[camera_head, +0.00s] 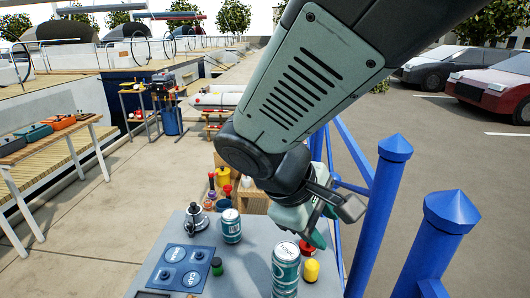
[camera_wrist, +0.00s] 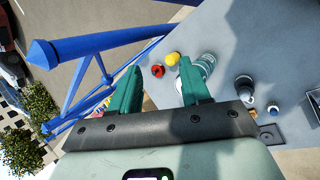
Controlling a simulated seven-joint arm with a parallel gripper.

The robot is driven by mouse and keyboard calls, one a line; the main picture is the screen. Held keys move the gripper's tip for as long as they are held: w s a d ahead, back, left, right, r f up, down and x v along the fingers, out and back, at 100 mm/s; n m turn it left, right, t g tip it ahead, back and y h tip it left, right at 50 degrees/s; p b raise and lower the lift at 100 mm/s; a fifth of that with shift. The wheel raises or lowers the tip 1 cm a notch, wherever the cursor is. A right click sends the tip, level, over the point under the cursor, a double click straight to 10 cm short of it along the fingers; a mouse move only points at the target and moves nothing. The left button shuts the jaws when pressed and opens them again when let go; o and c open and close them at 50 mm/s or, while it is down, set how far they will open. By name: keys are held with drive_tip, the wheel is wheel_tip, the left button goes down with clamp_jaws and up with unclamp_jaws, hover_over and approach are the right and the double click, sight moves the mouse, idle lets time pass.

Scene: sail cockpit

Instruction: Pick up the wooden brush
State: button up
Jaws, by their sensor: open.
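I cannot make out a wooden brush in either view; part of the tabletop is hidden behind my arm and gripper. My gripper (camera_head: 312,232) hangs over the right side of the grey table (camera_head: 250,255). In the wrist view its two green fingers (camera_wrist: 160,72) are spread apart, with nothing held between them. A red knob-like piece (camera_wrist: 157,71) and a yellow piece (camera_wrist: 172,58) show beyond the gap between the fingers. The yellow piece (camera_head: 311,271) also stands on the table in the head view, just below the gripper.
A can (camera_head: 286,268) stands at the front of the table, and another can (camera_head: 231,226) farther back. A metal winch (camera_head: 196,221), a green-topped piece (camera_head: 217,266) and a blue switch panel (camera_head: 180,267) are at left. Blue posts (camera_head: 378,205) rise along the right.

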drive_tip(key=w+a+f+n+t, duration=0.2)
drive_tip(key=a+f+n+t, duration=0.2)
drive_tip(key=a+f+n, duration=0.4)
drive_tip(key=w+a+f+n+t, duration=0.25)
drive_tip(key=a+f+n, duration=0.3)
drive_tip(key=a, duration=0.45)
drive_tip(key=s+a+f+n+t+y, duration=0.1)
drive_tip(key=s+a+f+n, duration=0.1)
drive_tip(key=a+f+n, duration=0.1)
drive_tip(key=s+a+f+n+t+y, duration=0.1)
drive_tip(key=s+a+f+n+y, duration=0.1)
drive_tip(key=a+f+n, duration=0.2)
drive_tip(key=s+a+f+n+t+y, duration=0.2)
drive_tip(key=s+a+f+n, duration=0.1)
drive_tip(key=a+n, duration=0.1)
drive_tip(key=shift+f, duration=0.2)
wheel_tip(320, 180, down, 6)
drive_tip(key=shift+a, duration=0.1)
drive_tip(key=shift+w+f, duration=0.1)
drive_tip(key=shift+f, duration=0.6)
drive_tip(key=x, duration=0.4)
drive_tip(key=shift+w+f, duration=0.1)
drive_tip(key=shift+w, duration=0.2)
clamp_jaws()
